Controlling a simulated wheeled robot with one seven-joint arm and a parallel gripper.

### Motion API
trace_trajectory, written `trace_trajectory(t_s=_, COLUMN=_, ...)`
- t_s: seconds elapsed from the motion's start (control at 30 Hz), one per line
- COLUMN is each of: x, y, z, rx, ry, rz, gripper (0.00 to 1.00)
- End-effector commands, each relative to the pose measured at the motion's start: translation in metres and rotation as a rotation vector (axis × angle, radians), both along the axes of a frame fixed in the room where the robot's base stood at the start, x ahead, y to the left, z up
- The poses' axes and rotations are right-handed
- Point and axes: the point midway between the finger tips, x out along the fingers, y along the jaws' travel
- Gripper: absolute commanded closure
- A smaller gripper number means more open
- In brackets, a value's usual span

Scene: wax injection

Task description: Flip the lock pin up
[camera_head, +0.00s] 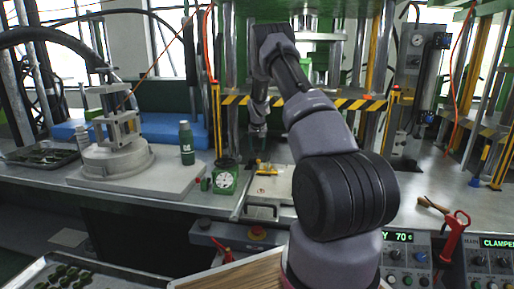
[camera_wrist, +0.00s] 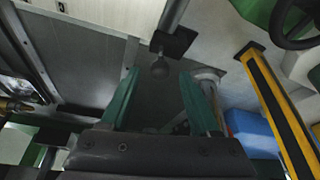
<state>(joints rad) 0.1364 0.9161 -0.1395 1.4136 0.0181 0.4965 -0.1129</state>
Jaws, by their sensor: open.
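A metal mould (camera_head: 264,187) lies on the bench below the press, with small yellow and red parts (camera_head: 263,168) on its far end. I cannot tell for sure which part is the lock pin. My gripper (camera_head: 258,129) hangs above the far side of the mould, apart from it. In the wrist view my gripper (camera_wrist: 160,100) has its two green fingers spread with nothing held between them. A brass-coloured piece (camera_wrist: 14,105) shows at the left edge of the wrist view, outside the fingers, beside a metal block (camera_wrist: 30,50).
A yellow-black striped bar (camera_head: 310,102) crosses the press. A red-handled tool (camera_head: 456,228) is at right.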

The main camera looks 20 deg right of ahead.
Motion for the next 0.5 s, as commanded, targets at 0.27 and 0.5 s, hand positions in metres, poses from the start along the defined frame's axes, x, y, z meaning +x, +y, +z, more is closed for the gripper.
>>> trace_trajectory(t_s=0.27, x=-0.012, y=0.004, z=0.034, rx=-0.001, ry=-0.002, rz=0.000, gripper=0.38)
trace_trajectory(t_s=0.5, x=-0.030, y=0.011, z=0.078, rx=0.000, ry=-0.003, rz=0.000, gripper=0.38)
